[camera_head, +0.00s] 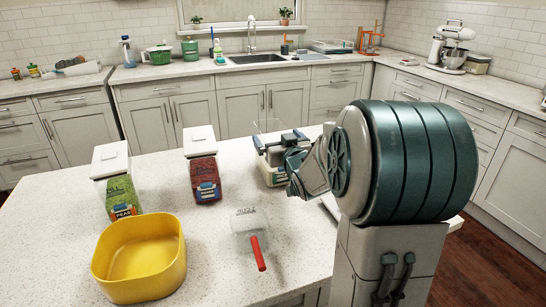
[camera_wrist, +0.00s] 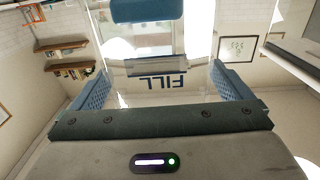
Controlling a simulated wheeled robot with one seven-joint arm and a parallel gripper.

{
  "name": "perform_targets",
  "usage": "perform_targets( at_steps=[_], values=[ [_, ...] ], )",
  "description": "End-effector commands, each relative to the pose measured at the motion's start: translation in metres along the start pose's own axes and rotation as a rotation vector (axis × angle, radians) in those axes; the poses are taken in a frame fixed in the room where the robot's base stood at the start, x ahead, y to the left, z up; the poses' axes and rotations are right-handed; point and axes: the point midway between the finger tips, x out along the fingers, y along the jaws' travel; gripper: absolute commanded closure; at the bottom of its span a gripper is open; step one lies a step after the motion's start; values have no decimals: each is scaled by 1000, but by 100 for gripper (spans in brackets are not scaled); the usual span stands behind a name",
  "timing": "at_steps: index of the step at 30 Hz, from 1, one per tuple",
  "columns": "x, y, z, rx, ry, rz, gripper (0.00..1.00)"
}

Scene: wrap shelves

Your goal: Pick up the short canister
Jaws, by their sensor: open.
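A clear canister (camera_head: 272,178) with pale contents stands on the island counter at my gripper, partly hidden by it; I cannot tell for sure that it is the short one. My gripper (camera_head: 280,141) is open at its upper part. In the wrist view, the two blue fingers of my gripper (camera_wrist: 160,85) are apart, with a clear wall marked "FILL" (camera_wrist: 156,82) between them. I cannot tell whether they touch it. A canister with red contents (camera_head: 205,178) and one with green contents (camera_head: 120,195), both white-lidded, stand to the left.
A yellow bowl (camera_head: 140,262) stands at the front left of the island. A clear measuring cup (camera_head: 248,222) with a red handle (camera_head: 258,253) lies in front of the gripper. The counter (camera_head: 205,260) between bowl and cup is clear. The sink counter (camera_head: 190,68) is behind.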

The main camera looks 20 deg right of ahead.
Motion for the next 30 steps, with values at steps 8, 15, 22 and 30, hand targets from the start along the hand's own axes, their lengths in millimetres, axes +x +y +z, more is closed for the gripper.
perform_targets(
  at_steps=[8, 15, 22, 30],
  values=[
    [16, -1, -1, 0, 1, -1, 2],
    [16, 0, -1, 0, 1, 0, 30],
    [15, 0, -1, 0, 1, 0, 94],
    [16, 0, -4, -2, 6, -1, 96]
  ],
)
